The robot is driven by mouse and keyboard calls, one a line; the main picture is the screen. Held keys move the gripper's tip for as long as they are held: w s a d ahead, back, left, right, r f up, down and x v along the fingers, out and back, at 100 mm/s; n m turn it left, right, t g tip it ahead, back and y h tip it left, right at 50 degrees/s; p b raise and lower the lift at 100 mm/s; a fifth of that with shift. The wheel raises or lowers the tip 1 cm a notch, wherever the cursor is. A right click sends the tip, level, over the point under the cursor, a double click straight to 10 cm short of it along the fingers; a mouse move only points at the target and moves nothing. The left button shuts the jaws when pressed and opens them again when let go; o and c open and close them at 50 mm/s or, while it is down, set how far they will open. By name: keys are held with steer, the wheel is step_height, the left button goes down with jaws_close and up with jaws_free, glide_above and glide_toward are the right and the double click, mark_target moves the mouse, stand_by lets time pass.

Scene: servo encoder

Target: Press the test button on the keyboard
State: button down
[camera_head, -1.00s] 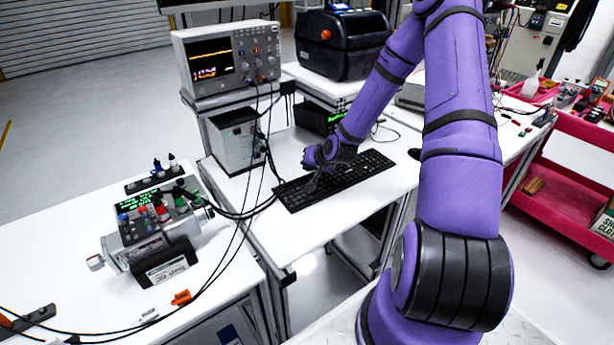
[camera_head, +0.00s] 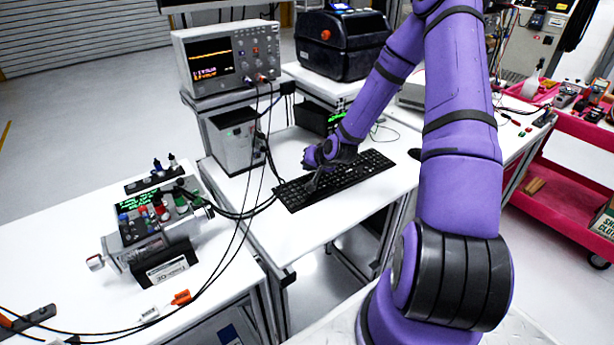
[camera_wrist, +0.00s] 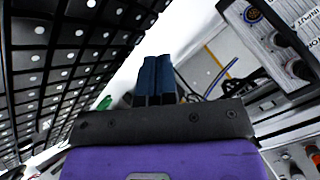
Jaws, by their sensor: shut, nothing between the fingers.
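The black keyboard (camera_head: 355,172) lies on the white table in the head view, under and around my gripper (camera_head: 313,186). In the wrist view the keyboard (camera_wrist: 62,75) fills the left side, its keys seen at a steep angle with pale marks. My gripper (camera_wrist: 155,80) shows there as two dark blue fingers side by side, closed together with nothing between them. In the head view the fingertips are down at the left part of the keyboard. I cannot tell whether they touch a key. No test button can be made out by its label.
The servo encoder rig (camera_head: 152,230) with coloured knobs stands on the left table, cables running from it. A grey box (camera_head: 237,140) stands behind the keyboard, with an oscilloscope (camera_head: 228,58) above it. A black printer (camera_head: 342,42) is at the back. Bare table (camera_head: 300,228) lies before the keyboard.

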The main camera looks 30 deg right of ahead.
mark_target(309, 175)
steer(key=shift+f, duration=0.25)
stand_by(0.7)
steer(key=shift+f, duration=0.2)
steer(key=shift+f, duration=0.35)
stand_by(0.7)
steer(key=shift+r, duration=0.8)
steer(key=shift+r, duration=2.5)
